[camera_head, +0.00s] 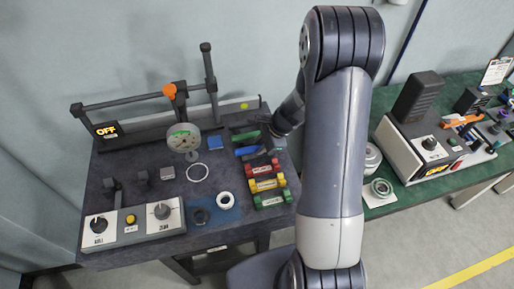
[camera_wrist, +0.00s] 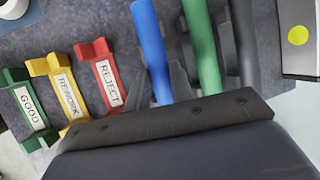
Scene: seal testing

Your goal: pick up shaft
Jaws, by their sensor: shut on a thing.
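Several coloured shafts lie side by side in the wrist view: a blue shaft (camera_wrist: 151,40), a green shaft (camera_wrist: 201,45) and a dark one (camera_wrist: 244,40) at the right. My gripper (camera_wrist: 163,88) has its dark fingers on both sides of the blue shaft's near end and is shut on it. The green shaft is just right of the fingers. In the head view, the green shaft (camera_head: 245,135) and blue shaft (camera_head: 247,151) lie at the bench's right side, beside my wrist. My arm hides the fingertips there. I cannot tell whether the blue shaft is clear of its rest.
Red (camera_head: 262,168), yellow (camera_head: 267,184) and green (camera_head: 271,200) labelled holders stand in front of the shafts. A dial gauge (camera_head: 183,138) and a rail frame (camera_head: 130,99) stand left and behind. A control box (camera_head: 133,225) is at the front left. A green table (camera_head: 405,190) is at right.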

